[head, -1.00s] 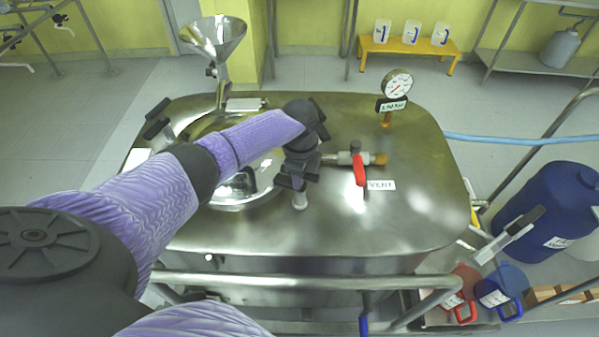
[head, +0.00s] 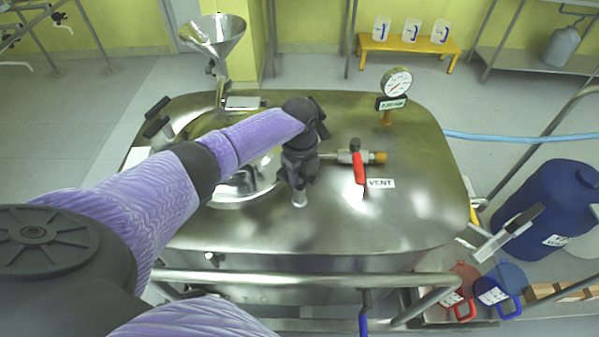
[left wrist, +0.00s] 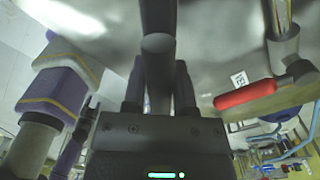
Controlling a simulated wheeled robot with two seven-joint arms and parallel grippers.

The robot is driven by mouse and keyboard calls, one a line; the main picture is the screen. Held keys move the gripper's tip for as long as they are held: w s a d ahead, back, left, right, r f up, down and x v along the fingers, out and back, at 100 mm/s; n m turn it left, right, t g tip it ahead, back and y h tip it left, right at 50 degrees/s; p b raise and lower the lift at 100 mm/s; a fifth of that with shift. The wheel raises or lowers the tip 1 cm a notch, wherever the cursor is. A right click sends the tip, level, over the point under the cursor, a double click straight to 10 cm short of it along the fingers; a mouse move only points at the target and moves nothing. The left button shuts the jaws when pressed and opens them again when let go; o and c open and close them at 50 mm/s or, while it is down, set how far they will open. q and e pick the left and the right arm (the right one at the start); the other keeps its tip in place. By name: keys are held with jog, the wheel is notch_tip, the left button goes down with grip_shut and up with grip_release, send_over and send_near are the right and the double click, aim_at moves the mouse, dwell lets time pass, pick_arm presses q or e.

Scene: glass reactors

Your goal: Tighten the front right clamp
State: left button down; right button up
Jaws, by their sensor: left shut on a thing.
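The round manway lid (head: 240,190) lies on top of the steel reactor vessel (head: 330,235), partly covered by my left arm. My left gripper (head: 298,183) points down at the lid's right front edge and is shut on the front right clamp. Only a pale stub of the clamp (head: 299,199) shows below the fingers in the head view. In the left wrist view my left gripper (left wrist: 158,85) has its dark fingers on either side of a grey post of the clamp (left wrist: 157,45). How tight the clamp is cannot be seen.
A vent valve with a red handle (head: 359,168) stands close to the right of my left gripper; the handle also shows in the left wrist view (left wrist: 245,95). A gauge (head: 396,82), a steel funnel (head: 212,38) and a front rail (head: 300,281) surround the top.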

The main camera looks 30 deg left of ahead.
pick_arm(q)
jog(key=shift+c, duration=2.2)
grip_release()
notch_tip(320, 180, up, 10)
jog(key=p, duration=0.3)
